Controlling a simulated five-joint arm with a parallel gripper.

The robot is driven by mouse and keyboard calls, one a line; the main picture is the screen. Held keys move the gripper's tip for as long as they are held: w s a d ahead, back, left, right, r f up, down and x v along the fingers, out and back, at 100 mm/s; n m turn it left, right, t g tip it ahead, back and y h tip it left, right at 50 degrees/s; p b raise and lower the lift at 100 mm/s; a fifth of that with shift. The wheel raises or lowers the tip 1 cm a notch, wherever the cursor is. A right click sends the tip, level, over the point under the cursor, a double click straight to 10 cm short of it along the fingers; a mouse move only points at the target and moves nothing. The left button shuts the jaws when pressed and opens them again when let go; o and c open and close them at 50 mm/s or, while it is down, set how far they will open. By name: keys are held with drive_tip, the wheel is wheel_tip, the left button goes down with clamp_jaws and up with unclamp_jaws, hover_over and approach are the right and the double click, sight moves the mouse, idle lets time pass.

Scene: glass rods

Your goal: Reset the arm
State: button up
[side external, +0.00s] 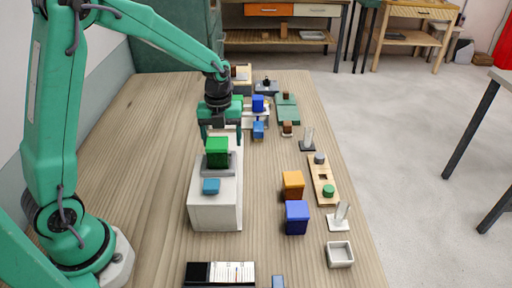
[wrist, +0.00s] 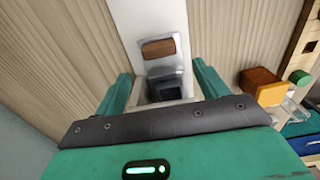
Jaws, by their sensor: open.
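My gripper (side external: 219,136) hangs over the white box (side external: 217,208) on the table, fingers pointing down and apart. Just below the fingers, a green block (side external: 217,152) sits on a grey holder (side external: 218,168) on the box; I see no finger closed on it. In the wrist view my gripper's (wrist: 165,88) two green fingers are spread, with a grey holder with a dark middle (wrist: 165,87) between them in the picture. Whether they touch anything is unclear there. A small blue block (side external: 211,186) lies on the box's near end; a brown block (wrist: 158,48) shows in the wrist view.
An orange bin (side external: 293,184) and a blue bin (side external: 297,217) stand to the right. The table's left side is clear.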

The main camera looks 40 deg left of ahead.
drive_tip(key=shift+s+r+n, duration=0.2)
drive_tip(key=shift+r+n, duration=0.1)
drive_tip(key=shift+r, duration=0.1)
drive_tip(key=s+d+r+n+t, duration=0.1)
drive_tip(key=s+r+n+t, duration=0.1)
drive_tip(key=s+r+n, duration=0.5)
drive_tip(key=s+d+r+n+t, duration=0.2)
drive_tip(key=s+r+n, duration=0.5)
drive_tip(key=s+n, duration=0.5)
drive_tip(key=shift+s+r+n+t, duration=0.15)
drive_tip(key=shift+r+n+t, duration=0.45)
drive_tip(key=shift+n, duration=3.1)
drive_tip(key=shift+f, duration=0.25)
drive_tip(key=shift+c, duration=0.2)
